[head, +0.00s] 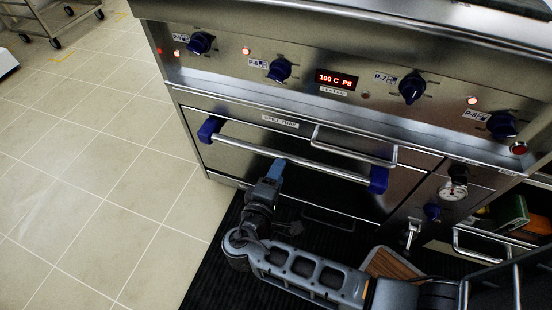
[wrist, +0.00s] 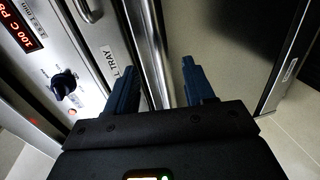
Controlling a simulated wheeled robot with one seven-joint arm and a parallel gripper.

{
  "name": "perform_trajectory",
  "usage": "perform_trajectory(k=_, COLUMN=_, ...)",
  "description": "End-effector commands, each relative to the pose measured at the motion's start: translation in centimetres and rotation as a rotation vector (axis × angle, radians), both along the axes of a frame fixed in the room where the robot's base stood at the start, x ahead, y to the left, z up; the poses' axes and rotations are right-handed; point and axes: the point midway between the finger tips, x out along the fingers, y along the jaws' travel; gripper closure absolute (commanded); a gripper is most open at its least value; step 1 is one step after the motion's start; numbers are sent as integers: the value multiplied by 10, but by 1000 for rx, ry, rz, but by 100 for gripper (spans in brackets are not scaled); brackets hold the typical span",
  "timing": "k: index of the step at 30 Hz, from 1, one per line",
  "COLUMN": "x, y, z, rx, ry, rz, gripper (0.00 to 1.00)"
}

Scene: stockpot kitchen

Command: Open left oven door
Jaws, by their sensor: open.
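The left oven door (head: 228,160) is a steel front below the knob panel and looks shut. Its long bar handle (head: 322,167) has blue end brackets and runs across the upper part of the door. My gripper (head: 277,168) is at the middle of the handle, with its blue fingers reaching up to the bar. In the wrist view, the two fingers (wrist: 160,80) are apart, and the shiny handle bar (wrist: 150,45) runs into the gap between them, nearer the left finger. The fingers are not closed on it. I cannot tell whether either finger touches the bar.
A smaller handle (head: 355,146) marks the spill tray above the door. Blue knobs (head: 279,70) and a red display (head: 336,80) line the panel. A gauge (head: 453,190) and an open compartment (head: 515,215) are at right. Tiled floor (head: 110,180) at left is clear.

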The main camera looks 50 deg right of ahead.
Motion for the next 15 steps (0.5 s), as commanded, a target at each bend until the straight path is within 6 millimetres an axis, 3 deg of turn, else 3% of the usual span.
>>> perform_trajectory(k=15, x=25, y=-61, z=-14, rx=1, ry=0, rz=-2, gripper=47)
